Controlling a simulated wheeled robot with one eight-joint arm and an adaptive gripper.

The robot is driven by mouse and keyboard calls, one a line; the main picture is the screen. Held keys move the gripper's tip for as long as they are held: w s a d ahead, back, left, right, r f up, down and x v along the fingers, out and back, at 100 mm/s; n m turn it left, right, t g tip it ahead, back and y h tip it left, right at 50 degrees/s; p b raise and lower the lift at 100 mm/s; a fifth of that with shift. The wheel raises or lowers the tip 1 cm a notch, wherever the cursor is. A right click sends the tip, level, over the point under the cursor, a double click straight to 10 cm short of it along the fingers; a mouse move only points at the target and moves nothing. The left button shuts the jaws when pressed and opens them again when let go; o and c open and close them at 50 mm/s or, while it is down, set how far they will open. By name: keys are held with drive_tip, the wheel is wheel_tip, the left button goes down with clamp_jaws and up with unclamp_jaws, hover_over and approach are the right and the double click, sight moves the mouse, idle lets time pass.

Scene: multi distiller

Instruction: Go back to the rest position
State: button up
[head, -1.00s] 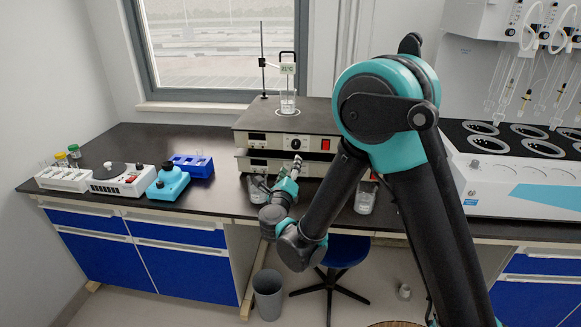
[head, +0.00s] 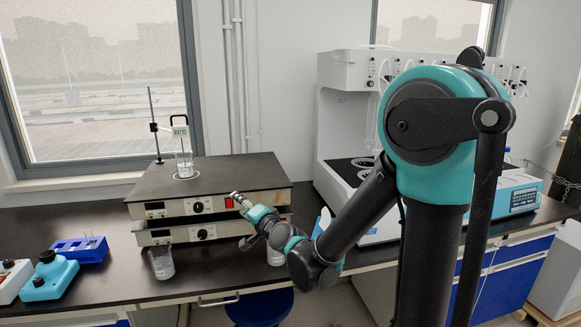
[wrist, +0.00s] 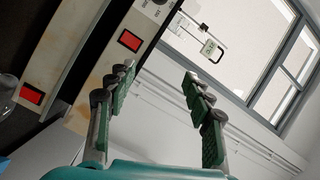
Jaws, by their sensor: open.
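My gripper (head: 238,199) is in front of the right end of the stacked hotplates (head: 215,180) in the head view, above the dark bench. In the wrist view my gripper (wrist: 160,82) has its two green-padded fingers spread wide with nothing between them. The hotplates' front panels with red switches (wrist: 130,40) show beyond and to the left of the fingers. My arm is folded in front of the bench, and it hides part of the bench and the white distiller (head: 350,130).
A glass beaker (head: 184,165) stands on the upper hotplate beside a stand with a thermometer display (head: 180,131). Another beaker (head: 162,264) stands on the bench in front. A blue rack (head: 79,249) and a teal device (head: 48,278) are at left. A blue stool (head: 258,307) is below the bench.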

drive_tip(key=s+d+f+n+g+h, duration=0.2)
drive_tip(key=s+d+f, duration=0.4)
drive_tip(key=d, duration=0.5)
drive_tip(key=s+d+f+n+g+h, duration=0.2)
drive_tip(key=s+d+f+g+h, duration=0.2)
drive_tip(key=s+d+f, duration=0.3)
drive_tip(key=s+d+f+n+g+h, duration=0.2)
drive_tip(key=s+d+f, duration=0.4)
drive_tip(key=d, duration=1)
drive_tip(key=shift+s+d+f+g+h, duration=0.2)
drive_tip(key=shift+s+f+g+h, duration=0.2)
drive_tip(key=shift+s+g+h, duration=0.65)
drive_tip(key=shift+w+t, duration=0.2)
drive_tip(key=shift+t, duration=0.05)
